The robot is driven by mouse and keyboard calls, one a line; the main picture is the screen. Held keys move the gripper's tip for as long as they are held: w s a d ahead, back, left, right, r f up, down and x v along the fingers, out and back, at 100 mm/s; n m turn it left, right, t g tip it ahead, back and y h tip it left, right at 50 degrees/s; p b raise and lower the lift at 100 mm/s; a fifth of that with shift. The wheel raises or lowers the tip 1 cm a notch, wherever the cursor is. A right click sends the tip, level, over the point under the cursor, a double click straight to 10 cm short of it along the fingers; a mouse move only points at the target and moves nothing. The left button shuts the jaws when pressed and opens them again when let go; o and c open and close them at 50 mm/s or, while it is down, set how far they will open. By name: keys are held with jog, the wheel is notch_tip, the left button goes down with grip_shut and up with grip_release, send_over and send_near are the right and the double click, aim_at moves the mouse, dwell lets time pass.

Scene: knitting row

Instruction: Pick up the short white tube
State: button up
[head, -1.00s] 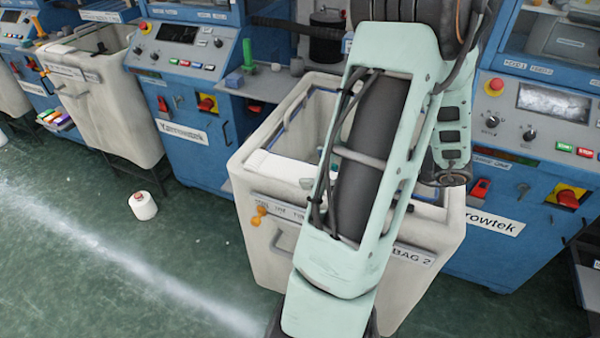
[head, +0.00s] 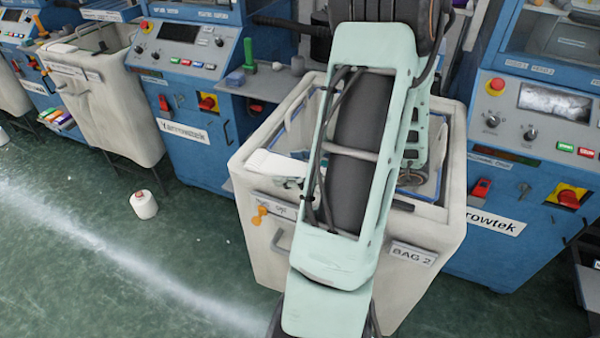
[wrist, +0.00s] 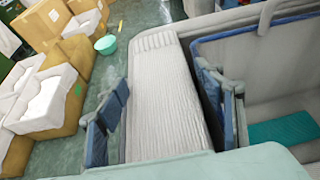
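A short white ribbed fabric tube (wrist: 168,110) lies flat over the rim of the bin labelled BAG 2 (head: 425,290). In the head view white cloth (head: 275,165) shows over the bin's left rim, partly hidden by my arm. My gripper (wrist: 163,80) is open, with one blue-padded finger on each side of the tube. The right finger is close to the tube's edge; a gap shows at the left finger. I cannot tell whether either finger touches it.
The bin's inside lies to the right in the wrist view, with a teal cloth (wrist: 285,130) in it. Blue machines (head: 190,90) stand behind the bin. A white yarn cone (head: 143,205) stands on open floor at left.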

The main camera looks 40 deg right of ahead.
jog(key=c, duration=0.6)
